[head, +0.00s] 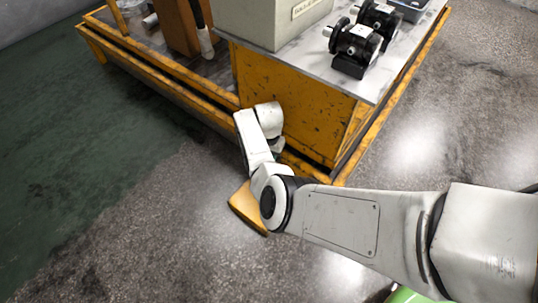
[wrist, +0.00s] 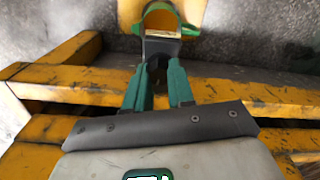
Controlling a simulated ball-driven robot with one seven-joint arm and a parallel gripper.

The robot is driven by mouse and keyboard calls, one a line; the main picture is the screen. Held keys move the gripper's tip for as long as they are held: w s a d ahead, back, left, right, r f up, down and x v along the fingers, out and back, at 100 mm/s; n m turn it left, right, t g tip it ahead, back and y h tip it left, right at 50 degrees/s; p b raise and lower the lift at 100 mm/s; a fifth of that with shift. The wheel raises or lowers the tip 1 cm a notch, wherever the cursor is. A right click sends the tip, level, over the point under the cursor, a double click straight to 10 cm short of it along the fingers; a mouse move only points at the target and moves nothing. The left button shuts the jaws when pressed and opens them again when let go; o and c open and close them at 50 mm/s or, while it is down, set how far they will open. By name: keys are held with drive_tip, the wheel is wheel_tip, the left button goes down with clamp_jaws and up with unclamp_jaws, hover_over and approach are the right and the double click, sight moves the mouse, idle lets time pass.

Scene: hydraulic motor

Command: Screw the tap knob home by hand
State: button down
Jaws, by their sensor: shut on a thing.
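My gripper (wrist: 160,72) shows in the wrist view with two dark green fingers pointing away from the camera. The fingers are closed on a small dark piece, which I take for the tap knob (wrist: 160,48). Just beyond it is a curved green part (wrist: 189,29) around a yellow-toned piece; how these join the knob is not clear. In the head view the end of my arm is at the yellow side of the bench, and the fingers and knob are hidden there.
The yellow bench (head: 285,100) has a grey top with black motors (head: 356,46) and a pale box (head: 265,18). Low yellow rails (head: 165,70) run along its base, and yellow bars (wrist: 75,80) cross the wrist view.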

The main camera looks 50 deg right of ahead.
drive_tip(key=m, duration=0.4)
drive_tip(key=shift+m, duration=0.3)
drive_tip(key=m, duration=0.3)
drive_tip(key=shift+m+p, duration=0.3)
drive_tip(key=shift+m, duration=0.1)
drive_tip(key=m, duration=0.3)
drive_tip(key=shift+m, duration=2)
drive_tip(key=c, duration=1)
unclamp_jaws()
drive_tip(key=shift+o, duration=0.2)
drive_tip(key=shift+r, duration=0.15)
